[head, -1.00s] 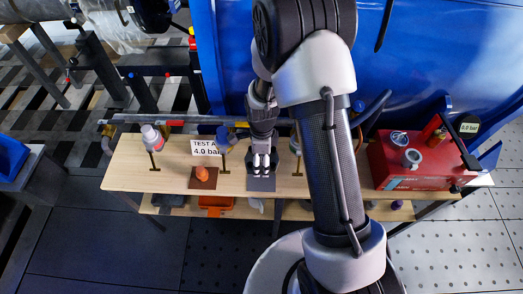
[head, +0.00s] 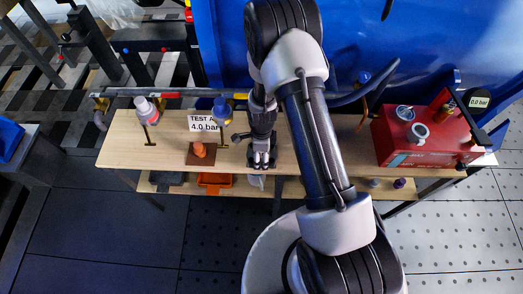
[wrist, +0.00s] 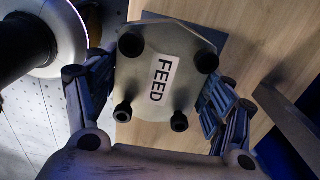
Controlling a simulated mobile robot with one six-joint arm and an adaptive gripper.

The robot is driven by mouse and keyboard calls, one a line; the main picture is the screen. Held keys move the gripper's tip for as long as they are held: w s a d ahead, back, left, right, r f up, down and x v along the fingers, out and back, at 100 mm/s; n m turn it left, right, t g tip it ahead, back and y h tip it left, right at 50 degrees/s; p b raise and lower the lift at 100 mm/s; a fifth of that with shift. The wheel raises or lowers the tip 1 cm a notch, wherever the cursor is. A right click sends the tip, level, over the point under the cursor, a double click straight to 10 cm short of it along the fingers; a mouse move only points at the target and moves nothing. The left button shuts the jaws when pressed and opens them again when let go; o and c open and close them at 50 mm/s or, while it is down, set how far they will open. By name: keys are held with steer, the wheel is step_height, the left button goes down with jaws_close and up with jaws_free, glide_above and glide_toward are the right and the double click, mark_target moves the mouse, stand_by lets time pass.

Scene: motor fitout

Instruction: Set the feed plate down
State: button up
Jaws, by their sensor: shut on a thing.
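The feed plate (wrist: 148,100) is a pale grey plate with a white "FEED" label and black bolts at its corners. It fills the middle of the wrist view. My gripper (wrist: 160,88) is shut on it, with a finger at its left and right sides. In the head view my gripper (head: 262,160) points down over the middle of the wooden bench (head: 120,155); the plate is hard to make out there. A dark grey square (wrist: 238,55) on the wood shows behind the plate in the wrist view. I cannot tell whether the plate touches it.
An orange piece (head: 199,150) on a brown square and a "4.0 bar" sign (head: 204,123) stand left of my gripper. A white-and-red fitting (head: 146,107) and a blue fitting (head: 222,108) are on stands. A red box (head: 415,140) with a gauge is at right.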

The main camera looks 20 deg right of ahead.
steer(key=shift+w+f, duration=0.1)
steer(key=shift+f, duration=0.85)
steer(key=shift+f+b, duration=0.1)
steer(key=shift+b, duration=0.2)
steer(key=o, duration=1.4)
step_height(320, 180, up, 12)
steer(key=p, duration=0.3)
steer(key=shift+p, duration=0.35)
